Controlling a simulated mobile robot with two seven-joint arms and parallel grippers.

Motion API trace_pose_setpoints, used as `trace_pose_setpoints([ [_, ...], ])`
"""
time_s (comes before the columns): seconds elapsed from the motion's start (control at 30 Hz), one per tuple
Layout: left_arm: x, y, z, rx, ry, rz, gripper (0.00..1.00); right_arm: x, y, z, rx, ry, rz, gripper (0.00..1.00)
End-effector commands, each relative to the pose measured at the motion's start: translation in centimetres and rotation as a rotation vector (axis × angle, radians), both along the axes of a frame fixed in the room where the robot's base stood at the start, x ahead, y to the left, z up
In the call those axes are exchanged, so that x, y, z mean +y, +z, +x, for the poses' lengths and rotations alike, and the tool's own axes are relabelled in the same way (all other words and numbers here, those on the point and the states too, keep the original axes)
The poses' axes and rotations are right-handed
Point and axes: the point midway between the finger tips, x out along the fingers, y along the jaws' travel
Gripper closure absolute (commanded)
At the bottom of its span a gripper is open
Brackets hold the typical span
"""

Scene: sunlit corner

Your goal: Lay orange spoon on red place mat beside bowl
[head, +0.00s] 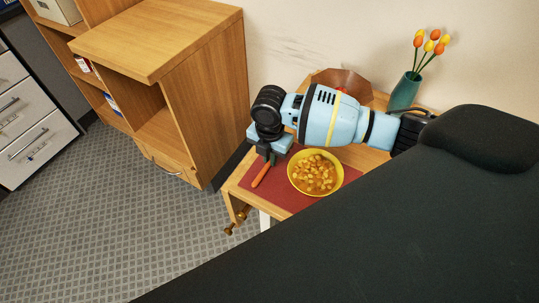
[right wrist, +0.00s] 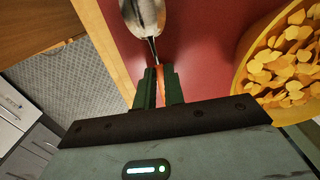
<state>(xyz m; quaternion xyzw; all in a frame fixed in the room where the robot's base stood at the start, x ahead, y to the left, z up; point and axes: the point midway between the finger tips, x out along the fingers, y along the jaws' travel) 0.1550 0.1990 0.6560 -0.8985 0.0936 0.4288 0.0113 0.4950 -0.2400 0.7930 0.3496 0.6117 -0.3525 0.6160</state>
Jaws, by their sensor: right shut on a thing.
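The orange spoon (head: 261,175) has an orange handle and, in the right wrist view, a shiny metal bowl end (right wrist: 145,14). My right gripper (head: 270,157) is shut on its handle; the fingertips (right wrist: 160,76) sit on both sides of it. The spoon is over the left part of the red place mat (head: 285,196); I cannot tell if it touches the mat. The yellow bowl (head: 296,182), full of yellow chunks, stands on the mat just right of the spoon, apart from it. My left gripper is not in view.
The small wooden table (head: 232,187) ends close to the left of the mat. Behind my right arm are a brown bowl (head: 345,78), partly hidden, and a green vase (head: 404,92) with tulips. A wooden cabinet (head: 205,95) stands left.

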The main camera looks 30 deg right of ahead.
Motion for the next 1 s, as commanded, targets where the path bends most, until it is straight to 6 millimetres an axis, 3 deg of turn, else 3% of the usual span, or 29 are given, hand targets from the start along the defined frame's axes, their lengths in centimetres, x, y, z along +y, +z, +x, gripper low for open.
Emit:
trace_pose_setpoints([
  [0.3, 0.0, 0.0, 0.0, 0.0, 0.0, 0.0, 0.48, 0.0, -0.2, 0.0, -0.001, 0.0, 0.001, 1.0],
  [0.33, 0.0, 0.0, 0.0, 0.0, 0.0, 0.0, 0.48, 0.0, -0.2, 0.0, -0.002, 0.0, 0.001, 0.87],
  [0.5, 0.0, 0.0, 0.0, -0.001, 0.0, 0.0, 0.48, 0.0, -0.2, 0.0, -0.002, 0.0, 0.001, 0.68],
  [0.8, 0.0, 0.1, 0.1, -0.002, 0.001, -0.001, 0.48, 0.0, 0.0, 0.1, -0.002, 0.0, 0.0, 0.68],
  [1.0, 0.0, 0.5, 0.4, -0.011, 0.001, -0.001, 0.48, 0.1, 2.4, 0.1, -0.006, 0.0, 0.002, 0.68],
])
